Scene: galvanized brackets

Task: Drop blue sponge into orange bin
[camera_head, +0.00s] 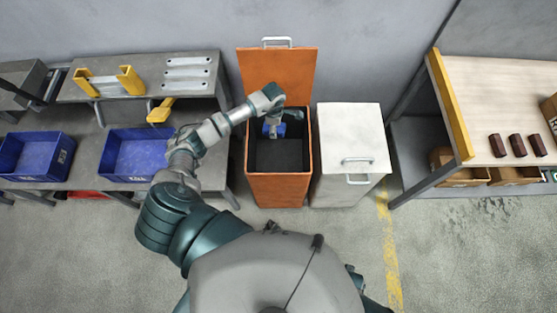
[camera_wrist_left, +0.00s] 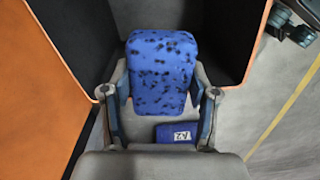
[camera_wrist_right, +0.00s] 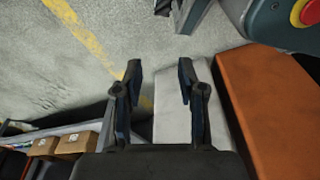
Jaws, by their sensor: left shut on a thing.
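The orange bin (camera_head: 278,190) stands against the back wall with its lid (camera_head: 278,72) raised and its dark inside showing. My left gripper (camera_head: 273,127) is over the bin's opening. In the left wrist view the left gripper (camera_wrist_left: 160,100) is shut on the blue sponge (camera_wrist_left: 160,65), which has dark spots. The bin's orange sides (camera_wrist_left: 35,85) show around it. A small blue patch marked "A2" (camera_wrist_left: 178,133) shows between the fingers; I cannot tell whether it belongs to the sponge. My right gripper (camera_wrist_right: 160,75) is open and empty, away from the sponge.
A closed white bin (camera_head: 350,140) stands just right of the orange one. At left, a grey bench holds two blue crates (camera_head: 35,157) (camera_head: 137,157) and yellow brackets (camera_head: 108,81). At right, a table (camera_head: 500,90) bears brown blocks (camera_head: 517,146). The floor in front is clear.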

